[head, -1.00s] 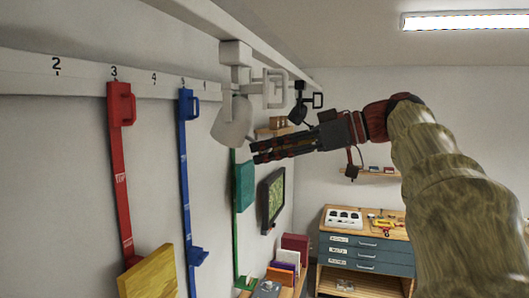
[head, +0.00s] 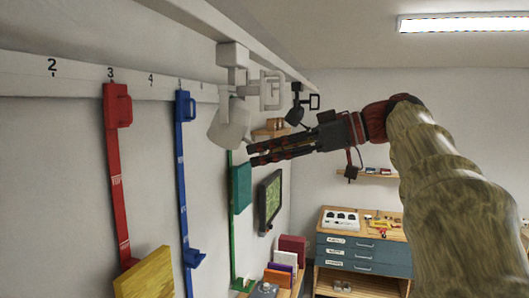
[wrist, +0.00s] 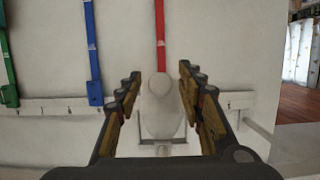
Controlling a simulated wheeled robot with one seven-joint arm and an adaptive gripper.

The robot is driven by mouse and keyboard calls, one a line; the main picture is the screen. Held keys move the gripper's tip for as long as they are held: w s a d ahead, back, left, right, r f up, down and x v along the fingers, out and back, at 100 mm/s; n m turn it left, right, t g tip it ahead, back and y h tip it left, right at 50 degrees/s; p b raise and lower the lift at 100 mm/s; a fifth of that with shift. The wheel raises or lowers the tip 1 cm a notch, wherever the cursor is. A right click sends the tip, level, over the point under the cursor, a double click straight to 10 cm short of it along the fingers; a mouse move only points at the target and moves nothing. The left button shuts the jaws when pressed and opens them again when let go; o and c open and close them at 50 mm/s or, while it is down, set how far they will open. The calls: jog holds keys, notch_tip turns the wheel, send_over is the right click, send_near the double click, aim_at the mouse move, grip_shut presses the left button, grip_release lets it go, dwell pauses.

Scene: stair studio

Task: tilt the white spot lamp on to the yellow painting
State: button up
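The white spot lamp (head: 230,122) hangs from the white ceiling rail, its head tilted down toward the lower left. The yellow painting (head: 145,275) shows at the lower left, at the foot of the red strip. My gripper (head: 251,155) is just right of and below the lamp head in the head view. In the wrist view the lamp (wrist: 161,108) appears between the spread fingers of my gripper (wrist: 160,80), with a gap on each side. My gripper is open; I see no clear contact with the lamp.
A red strip (head: 116,180) and a blue strip (head: 183,160) hang on the left wall, with a green panel (head: 241,187) farther back. A black lamp (head: 295,112) hangs behind the white one. A drawer cabinet (head: 362,250) stands at the back.

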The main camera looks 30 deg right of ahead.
jog(key=v, duration=1.1)
jog(key=shift+s, duration=0.2)
jog(key=shift+d+r, duration=0.1)
